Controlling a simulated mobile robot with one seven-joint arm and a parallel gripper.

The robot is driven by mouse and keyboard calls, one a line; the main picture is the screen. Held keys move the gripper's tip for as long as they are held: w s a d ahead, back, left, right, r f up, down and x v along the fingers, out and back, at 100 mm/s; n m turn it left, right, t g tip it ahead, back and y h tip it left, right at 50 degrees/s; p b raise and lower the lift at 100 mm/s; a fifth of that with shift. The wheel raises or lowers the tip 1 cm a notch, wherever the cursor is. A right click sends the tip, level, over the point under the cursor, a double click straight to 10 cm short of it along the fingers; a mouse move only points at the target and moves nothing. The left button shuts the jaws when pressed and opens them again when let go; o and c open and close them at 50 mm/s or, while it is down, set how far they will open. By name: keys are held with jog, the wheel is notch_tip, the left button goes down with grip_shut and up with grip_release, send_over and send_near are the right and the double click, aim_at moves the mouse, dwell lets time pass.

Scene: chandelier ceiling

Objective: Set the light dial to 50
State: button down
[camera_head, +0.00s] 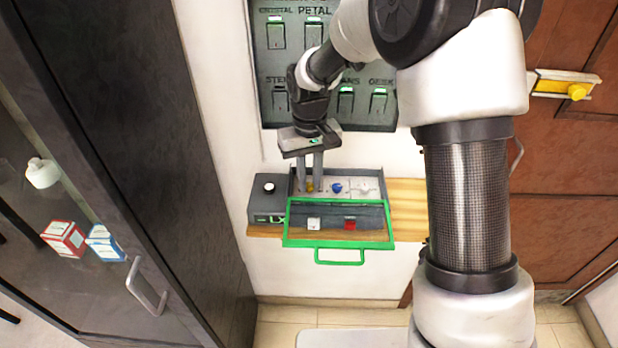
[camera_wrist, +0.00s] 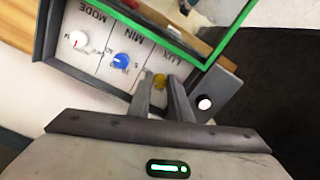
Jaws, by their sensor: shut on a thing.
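A grey control box (camera_head: 264,208) on a wooden shelf holds a row of dials. The yellow dial (camera_wrist: 159,80) sits beside the LUX label in the wrist view; it also shows in the head view (camera_head: 309,187). My gripper (camera_head: 311,187) points down with its two fingers shut on the yellow dial. Its fingers (camera_wrist: 160,92) hide part of the dial and its scale, so I cannot read the setting. A blue dial (camera_wrist: 121,60) by the MIN label and a white dial (camera_wrist: 78,39) by the MODE label are beside it.
A green-framed clear cover (camera_head: 340,263) hangs open in front of the box. A white round knob (camera_head: 269,187) is on the box's left part. A switch panel (camera_head: 363,105) is on the wall behind. A dark cabinet stands left.

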aim_at(310, 186)
jog(key=shift+w+n, duration=0.1)
jog(key=shift+n, duration=1.5)
jog(key=c, duration=1.6)
grip_release()
jog(key=shift+r, duration=0.15)
notch_tip(310, 186, up, 17)
jog(key=shift+r+p, duration=0.1)
jog(key=shift+p, duration=0.35)
